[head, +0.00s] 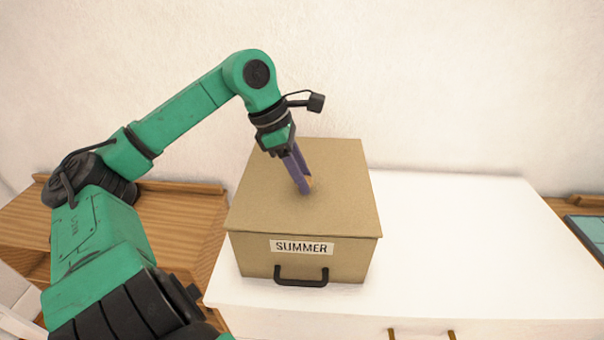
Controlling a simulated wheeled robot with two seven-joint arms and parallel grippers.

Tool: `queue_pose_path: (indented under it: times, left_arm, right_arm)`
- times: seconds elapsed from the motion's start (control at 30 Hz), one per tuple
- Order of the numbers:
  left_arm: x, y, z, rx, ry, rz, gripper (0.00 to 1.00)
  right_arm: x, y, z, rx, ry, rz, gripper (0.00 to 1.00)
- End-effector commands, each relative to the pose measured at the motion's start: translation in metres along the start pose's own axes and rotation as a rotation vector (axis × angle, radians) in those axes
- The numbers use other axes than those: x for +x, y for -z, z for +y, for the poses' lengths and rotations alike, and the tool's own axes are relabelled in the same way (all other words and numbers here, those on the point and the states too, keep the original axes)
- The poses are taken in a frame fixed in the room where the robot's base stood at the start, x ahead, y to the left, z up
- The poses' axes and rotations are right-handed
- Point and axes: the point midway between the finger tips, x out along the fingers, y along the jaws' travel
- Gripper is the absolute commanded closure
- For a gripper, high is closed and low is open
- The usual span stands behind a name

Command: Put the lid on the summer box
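The summer box (252,256) is a tan box with a white SUMMER label and a black handle on its front. It stands on the left part of a white cabinet. A flat tan lid (335,210) lies over the box and covers its top, its edges roughly in line with the walls. I see no clear gap under the front edge. My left gripper (307,187) reaches down to the middle of the lid. Its purple fingers appear closed around a small orange-brown knob there, which they mostly hide. My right gripper is out of view.
The white cabinet top (470,230) is bare to the right of the box. A wooden surface (190,215) lies to the left, under my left arm. A green flat item (588,232) lies on wood at the far right. A pale wall stands behind.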

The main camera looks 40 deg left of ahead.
Motion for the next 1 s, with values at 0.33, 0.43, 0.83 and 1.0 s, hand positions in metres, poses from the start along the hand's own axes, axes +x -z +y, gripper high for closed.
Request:
queue_pose_path:
  times: [0.33, 0.43, 0.83, 1.0]
  left_arm:
    - [0.000, 0.000, 0.000, 0.000, 0.000, 0.000, 0.24]
    - [-0.002, 0.000, 0.000, 0.000, 0.000, 0.001, 0.24]
    - [-0.094, 0.000, 0.001, -0.003, -0.007, 0.001, 0.24]
    - [-0.134, 0.000, 0.000, -0.002, -0.004, 0.001, 0.24]
  right_arm:
    - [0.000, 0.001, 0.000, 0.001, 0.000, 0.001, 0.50]
    - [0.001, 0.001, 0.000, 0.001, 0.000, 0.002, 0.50]
    - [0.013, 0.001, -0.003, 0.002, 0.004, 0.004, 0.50]
    - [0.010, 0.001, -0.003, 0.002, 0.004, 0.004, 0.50]
